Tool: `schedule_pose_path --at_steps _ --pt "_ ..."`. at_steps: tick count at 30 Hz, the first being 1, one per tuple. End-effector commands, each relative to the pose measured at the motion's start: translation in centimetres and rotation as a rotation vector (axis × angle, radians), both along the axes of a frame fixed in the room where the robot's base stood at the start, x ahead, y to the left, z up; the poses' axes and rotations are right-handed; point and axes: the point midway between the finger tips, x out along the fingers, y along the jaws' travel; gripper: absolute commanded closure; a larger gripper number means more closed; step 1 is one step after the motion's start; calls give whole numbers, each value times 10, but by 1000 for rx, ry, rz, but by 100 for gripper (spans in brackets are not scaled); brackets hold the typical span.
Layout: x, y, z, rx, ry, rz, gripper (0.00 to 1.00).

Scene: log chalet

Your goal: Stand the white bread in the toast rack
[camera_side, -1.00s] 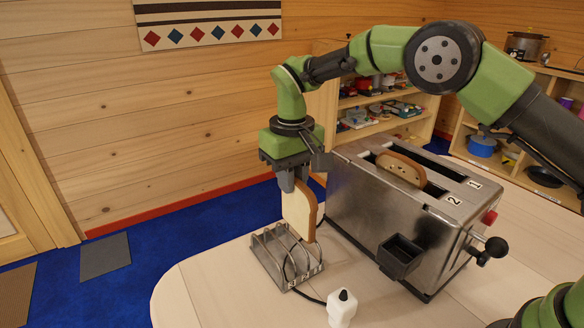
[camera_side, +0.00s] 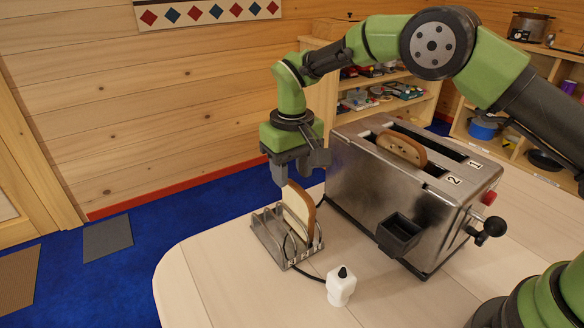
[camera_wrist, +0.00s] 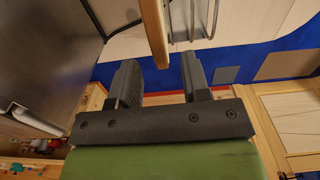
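The white bread (camera_side: 297,207), a pale slice with a brown crust, stands nearly upright in the metal toast rack (camera_side: 288,262), at the rack's right side. Its lower part is hidden behind the rack's wires. My gripper (camera_side: 299,174) is open just above the slice. In the wrist view, the fingers of my gripper (camera_wrist: 160,80) are apart, with clear gaps beside the crust edge of the white bread (camera_wrist: 154,30). Wires of the toast rack (camera_wrist: 190,22) show beside the slice there.
The steel toaster (camera_side: 362,205) stands right of the rack, with a browned slice (camera_side: 401,149) in one slot. The table (camera_side: 210,285) is clear at the front left.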

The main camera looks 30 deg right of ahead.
Motion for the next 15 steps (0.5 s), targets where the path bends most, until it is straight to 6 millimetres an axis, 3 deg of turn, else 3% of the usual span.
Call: schedule_pose_path --at_steps 9,15 --pt "0 0 2 0 -1 0 55" --pt "1 0 30 2 -6 0 55"
